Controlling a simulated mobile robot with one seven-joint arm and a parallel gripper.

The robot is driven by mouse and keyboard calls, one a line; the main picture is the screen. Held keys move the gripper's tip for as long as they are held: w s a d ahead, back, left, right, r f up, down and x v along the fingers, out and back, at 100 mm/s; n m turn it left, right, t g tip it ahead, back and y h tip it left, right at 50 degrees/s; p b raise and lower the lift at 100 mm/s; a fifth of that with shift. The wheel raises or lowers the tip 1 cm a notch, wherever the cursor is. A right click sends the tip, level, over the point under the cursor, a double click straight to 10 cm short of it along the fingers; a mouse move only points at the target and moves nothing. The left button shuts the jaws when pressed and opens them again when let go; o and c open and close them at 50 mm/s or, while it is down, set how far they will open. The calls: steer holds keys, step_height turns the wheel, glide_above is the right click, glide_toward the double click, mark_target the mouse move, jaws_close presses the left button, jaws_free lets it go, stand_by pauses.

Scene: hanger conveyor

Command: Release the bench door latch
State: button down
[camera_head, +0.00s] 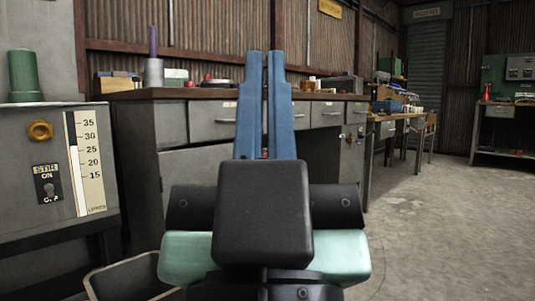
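The grey metal bench (190,172) stands ahead, with a row of drawers under its top and larger door panels below. A small fitting (349,138) shows on the panel at its right end; it is too small to tell if it is the latch or how it is set. My gripper (265,56) points ahead with two upright blue fingers in front of the bench. A narrow gap runs between the fingers, and I see nothing held in it. A small red spot shows low between them. The fingers and black gripper body hide the middle of the bench front.
A grey control box (52,165) with a gauge, switch and brass knob stands close at left, a green spool (24,76) on top. A bin (125,280) sits low left. More workbenches stand at the right back. The concrete floor (440,225) is open at right.

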step_height(320, 180, up, 29)
steer(key=p, duration=2.6)
steer(key=shift+f+p, duration=0.2)
steer(key=shift+p, duration=0.2)
